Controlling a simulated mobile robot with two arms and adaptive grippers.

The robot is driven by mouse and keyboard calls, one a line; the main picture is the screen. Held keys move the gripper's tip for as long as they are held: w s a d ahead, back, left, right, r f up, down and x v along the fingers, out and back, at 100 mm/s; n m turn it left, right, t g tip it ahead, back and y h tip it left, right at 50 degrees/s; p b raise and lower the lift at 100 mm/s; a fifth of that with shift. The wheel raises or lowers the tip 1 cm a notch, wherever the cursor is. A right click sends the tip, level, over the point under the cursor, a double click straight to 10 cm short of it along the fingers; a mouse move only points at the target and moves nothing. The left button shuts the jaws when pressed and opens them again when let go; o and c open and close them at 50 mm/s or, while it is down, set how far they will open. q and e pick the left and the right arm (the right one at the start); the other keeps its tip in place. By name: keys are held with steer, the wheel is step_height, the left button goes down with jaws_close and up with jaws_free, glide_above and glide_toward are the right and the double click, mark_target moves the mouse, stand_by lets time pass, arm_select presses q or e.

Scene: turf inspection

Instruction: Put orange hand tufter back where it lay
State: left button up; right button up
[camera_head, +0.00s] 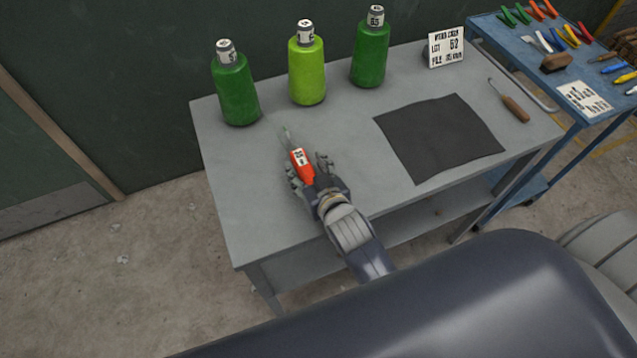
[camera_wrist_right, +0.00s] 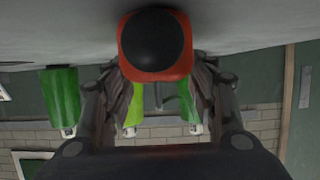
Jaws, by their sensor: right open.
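The orange hand tufter (camera_head: 301,165) lies on the left half of the grey table (camera_head: 262,205), its metal tip pointing away from me toward the bottles. It carries a small white label. My right gripper (camera_head: 309,175) is low over the table at the handle's near end, its fingers open on either side of the handle. In the right wrist view the tufter's black-capped end (camera_wrist_right: 155,40) shows between the spread fingers of the right gripper (camera_wrist_right: 158,95), close to the table surface. Gaps show beside the handle there. My left gripper is not in view.
Three green bottles (camera_head: 307,72) stand along the table's back edge. A dark mat (camera_head: 440,137), a wooden-handled hook tool (camera_head: 513,106) and a sign card (camera_head: 446,47) are to the right. A blue cart (camera_head: 510,47) with several tools adjoins. The table's front left is clear.

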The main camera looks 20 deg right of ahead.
steer(key=b+v, duration=0.1)
steer(key=v, duration=0.9)
steer(key=shift+f, duration=0.1)
